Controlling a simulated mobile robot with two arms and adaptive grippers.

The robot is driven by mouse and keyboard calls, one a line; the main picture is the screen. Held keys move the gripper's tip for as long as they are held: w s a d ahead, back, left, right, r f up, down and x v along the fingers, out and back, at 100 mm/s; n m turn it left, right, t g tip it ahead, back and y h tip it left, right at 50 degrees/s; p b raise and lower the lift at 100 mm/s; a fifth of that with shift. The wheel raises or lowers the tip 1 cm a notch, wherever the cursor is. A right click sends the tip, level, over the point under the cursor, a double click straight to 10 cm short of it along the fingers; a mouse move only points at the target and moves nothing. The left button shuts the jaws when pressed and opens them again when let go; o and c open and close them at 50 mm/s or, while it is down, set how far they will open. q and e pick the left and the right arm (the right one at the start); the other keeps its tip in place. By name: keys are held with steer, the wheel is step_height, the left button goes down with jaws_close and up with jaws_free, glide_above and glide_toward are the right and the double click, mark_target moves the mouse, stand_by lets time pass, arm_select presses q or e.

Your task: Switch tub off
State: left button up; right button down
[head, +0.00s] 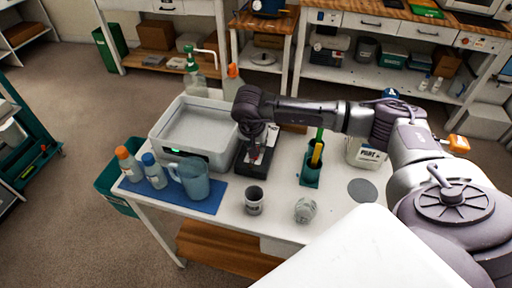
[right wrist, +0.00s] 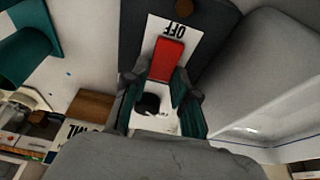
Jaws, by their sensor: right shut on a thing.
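The tub (head: 200,128) is a pale grey open box on the white table, with a small green light (head: 176,154) on its front. Beside it, to the right, stands a dark switch box (head: 243,168) with a white plate. In the right wrist view the plate (right wrist: 190,33) reads OFF, upside down, beyond a red switch lever (right wrist: 167,60). My right gripper (right wrist: 162,84) is shut on the red lever, with a dark finger on each side. In the head view the right gripper (head: 257,152) points down over the switch box. My left gripper is not in view.
A blue mat (head: 205,203) carries a jug (head: 190,178) and two bottles. A dark cup (head: 254,200), a glass jar (head: 305,210) and a green holder (head: 311,172) stand near the front.

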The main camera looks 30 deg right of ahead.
steer(key=c, duration=0.9)
jaws_free()
steer(key=shift+r, duration=0.1)
steer(key=v, duration=1.2)
